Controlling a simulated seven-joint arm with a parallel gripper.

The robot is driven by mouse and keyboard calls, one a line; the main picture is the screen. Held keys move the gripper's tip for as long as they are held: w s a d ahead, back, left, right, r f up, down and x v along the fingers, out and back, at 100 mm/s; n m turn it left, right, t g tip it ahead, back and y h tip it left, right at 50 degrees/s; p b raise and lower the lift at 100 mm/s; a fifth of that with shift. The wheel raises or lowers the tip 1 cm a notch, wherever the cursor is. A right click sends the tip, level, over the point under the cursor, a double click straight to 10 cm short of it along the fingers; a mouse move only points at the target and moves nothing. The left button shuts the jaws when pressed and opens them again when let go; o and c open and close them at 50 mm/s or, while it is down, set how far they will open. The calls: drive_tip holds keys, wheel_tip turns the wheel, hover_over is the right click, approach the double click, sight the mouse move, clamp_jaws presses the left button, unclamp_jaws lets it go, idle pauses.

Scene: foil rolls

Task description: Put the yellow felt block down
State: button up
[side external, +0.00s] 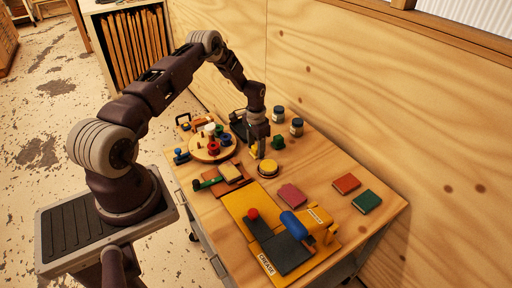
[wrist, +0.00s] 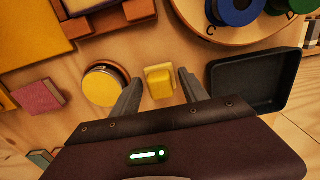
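The yellow felt block (wrist: 159,82) shows between the two fingers of my gripper (wrist: 160,76) in the wrist view. A narrow strip of wood shows on each side of it, so the fingers look apart from it. In the side external view my gripper (side external: 260,150) points down, low over the table, and the yellow block (side external: 254,152) shows partly hidden at the fingers. The block appears to be at the tabletop, but I cannot tell exactly whether it touches it.
A round yellow-topped tin (side external: 267,168) stands close by, left of the fingers in the wrist view (wrist: 103,87). A black tray (wrist: 250,82) lies close on the right. A round wooden board with coloured spools (side external: 201,153) and two dark jars (side external: 296,127) are near. Bare wood lies toward the pink block (side external: 291,195).

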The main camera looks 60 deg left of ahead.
drive_tip(key=shift+r, duration=0.1)
wheel_tip(320, 180, up, 12)
wheel_tip(320, 180, up, 11)
hover_over(256, 146)
drive_tip(key=d, duration=0.5)
drive_tip(key=s+d+r+t+y, duration=0.15)
drive_tip(key=s+d+r, duration=0.35)
drive_tip(key=d+r, duration=0.55)
drive_tip(key=s+d+r+t, duration=0.2)
drive_tip(key=s+d+r, duration=0.4)
drive_tip(key=s+r, duration=0.4)
drive_tip(key=s+d+f+t, duration=0.1)
drive_tip(key=s+d, duration=0.1)
drive_tip(key=s, duration=0.5)
drive_tip(key=s+d+f+t+h, duration=0.1)
drive_tip(key=s+d, duration=0.2)
drive_tip(key=s, duration=0.4)
drive_tip(key=shift+d, duration=0.2)
drive_tip(key=shift+o, duration=0.5)
drive_tip(key=shift+h, duration=0.25)
